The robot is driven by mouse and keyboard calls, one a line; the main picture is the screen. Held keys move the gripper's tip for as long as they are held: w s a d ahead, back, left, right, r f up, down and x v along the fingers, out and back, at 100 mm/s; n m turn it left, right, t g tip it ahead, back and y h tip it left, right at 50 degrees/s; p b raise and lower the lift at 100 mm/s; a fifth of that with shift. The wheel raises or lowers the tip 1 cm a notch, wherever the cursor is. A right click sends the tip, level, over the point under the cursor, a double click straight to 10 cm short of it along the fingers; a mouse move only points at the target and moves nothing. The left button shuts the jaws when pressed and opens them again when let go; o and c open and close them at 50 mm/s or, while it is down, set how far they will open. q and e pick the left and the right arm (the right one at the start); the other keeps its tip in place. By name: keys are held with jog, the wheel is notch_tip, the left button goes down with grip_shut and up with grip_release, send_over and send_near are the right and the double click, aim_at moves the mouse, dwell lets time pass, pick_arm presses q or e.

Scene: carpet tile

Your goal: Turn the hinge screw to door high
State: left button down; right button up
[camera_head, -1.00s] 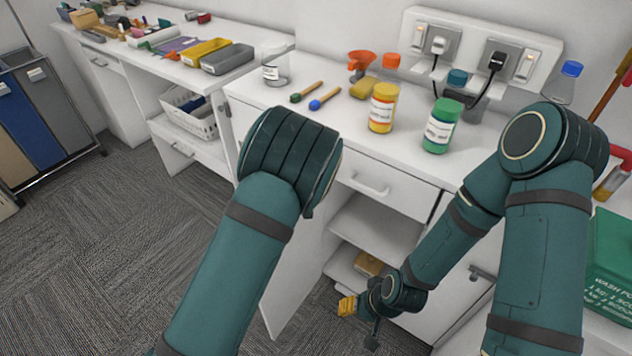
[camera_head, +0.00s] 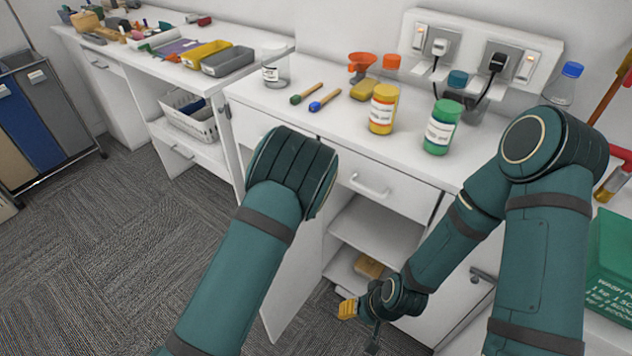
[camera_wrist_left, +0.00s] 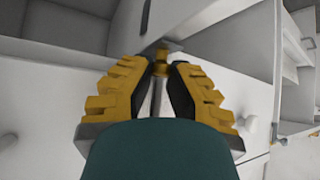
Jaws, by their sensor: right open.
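In the left wrist view, a small brass hinge screw (camera_wrist_left: 162,58) shows between the yellow, dark-padded fingertips of my left gripper (camera_wrist_left: 166,68). The tips flank it closely; I cannot tell whether they touch it. A thin silvery rod shows below it, between the fingers. In the head view my left forearm hides the left gripper. The white cabinet door (camera_head: 295,270) stands open below the counter, partly behind that arm. My right gripper (camera_head: 359,324) is open and empty, low in front of the cabinet.
The white counter (camera_head: 345,120) holds a yellow jar (camera_head: 382,108), a green jar (camera_head: 440,127), an orange funnel (camera_head: 361,66) and two brushes. A drawer handle (camera_head: 368,186) sticks out below it. A green box (camera_head: 612,255) stands at right. Open carpet (camera_head: 140,250) lies at left.

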pick_arm(q)
jog(key=shift+w+r, duration=0.1)
dwell(0.3)
jog(key=shift+a+r+m+h+p, duration=0.2)
jog(key=shift+m+h+p, duration=0.4)
jog(key=shift+m+p, duration=0.3)
jog(key=m+g+h+p, duration=0.1)
jog(key=p, duration=0.2)
jog(key=m+h+p, duration=0.1)
jog(key=m+p, duration=0.1)
jog(key=p, duration=0.2)
jog(key=shift+w+a+g+h, duration=0.1)
jog(key=shift+w+g+h, duration=0.05)
jog(key=shift+g+h, duration=0.2)
jog(key=m+g+p, duration=0.1)
jog(key=m+p, duration=0.1)
jog(key=shift+h+p, duration=0.35)
jog(key=shift+f+m+g+h, duration=0.15)
jog(key=shift+m+g+h, duration=0.15)
jog(key=shift+m, duration=0.3)
jog(key=shift+w+f+m+g+h, duration=0.1)
jog(key=shift+m+g+h, duration=0.2)
jog(key=shift+m, duration=0.3)
jog(key=shift+m+g+b, duration=0.45)
jog(key=shift+m+b, duration=0.15)
jog(key=shift+b, duration=0.15)
